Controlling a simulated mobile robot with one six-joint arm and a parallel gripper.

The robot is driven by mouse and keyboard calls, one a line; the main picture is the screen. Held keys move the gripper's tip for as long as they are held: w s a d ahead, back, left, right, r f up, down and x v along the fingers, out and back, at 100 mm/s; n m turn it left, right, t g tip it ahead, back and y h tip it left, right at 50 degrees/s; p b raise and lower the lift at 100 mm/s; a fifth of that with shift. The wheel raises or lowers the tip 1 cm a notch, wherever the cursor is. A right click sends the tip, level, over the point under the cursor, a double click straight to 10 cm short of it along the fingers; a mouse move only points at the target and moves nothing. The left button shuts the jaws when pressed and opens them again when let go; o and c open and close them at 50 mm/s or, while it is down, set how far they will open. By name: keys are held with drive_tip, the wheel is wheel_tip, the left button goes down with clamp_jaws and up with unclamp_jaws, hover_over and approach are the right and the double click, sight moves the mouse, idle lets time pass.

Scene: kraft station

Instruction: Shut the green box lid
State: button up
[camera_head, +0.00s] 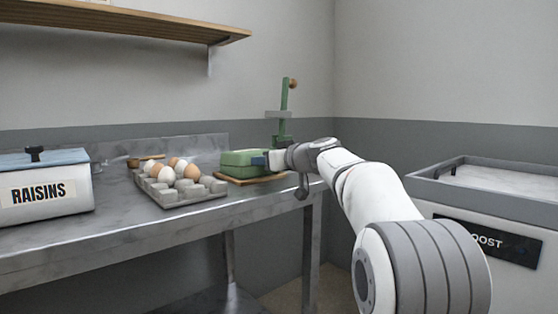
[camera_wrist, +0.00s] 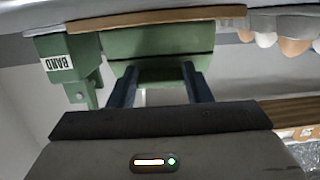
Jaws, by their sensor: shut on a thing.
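The green box (camera_head: 236,169) stands on a wooden board near the right end of the metal table. Its lid (camera_head: 240,155) looks lowered over the body, with a dark seam between them. In the upside-down wrist view the green box (camera_wrist: 150,40) is straight ahead, its lid side below the seam. My gripper (camera_head: 262,161) is at the box's right side. Its two blue fingers reach the lid side in the wrist view (camera_wrist: 160,75) and are shut on the lid. The exact contact is partly hidden by the fingers.
A green press-like stand (camera_head: 284,115) with a "BARD" label is behind the box. A grey egg tray (camera_head: 190,193) with several eggs lies left of the box's wooden board (camera_head: 250,181). A RAISINS bin (camera_head: 40,195) is at far left. A grey counter (camera_head: 500,190) stands right.

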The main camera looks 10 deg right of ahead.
drive_tip(key=shift+a+f, duration=0.15)
drive_tip(key=shift+f, duration=0.05)
drive_tip(key=shift+r, duration=0.1)
drive_tip(key=o, duration=1.4)
drive_tip(key=v, duration=0.8)
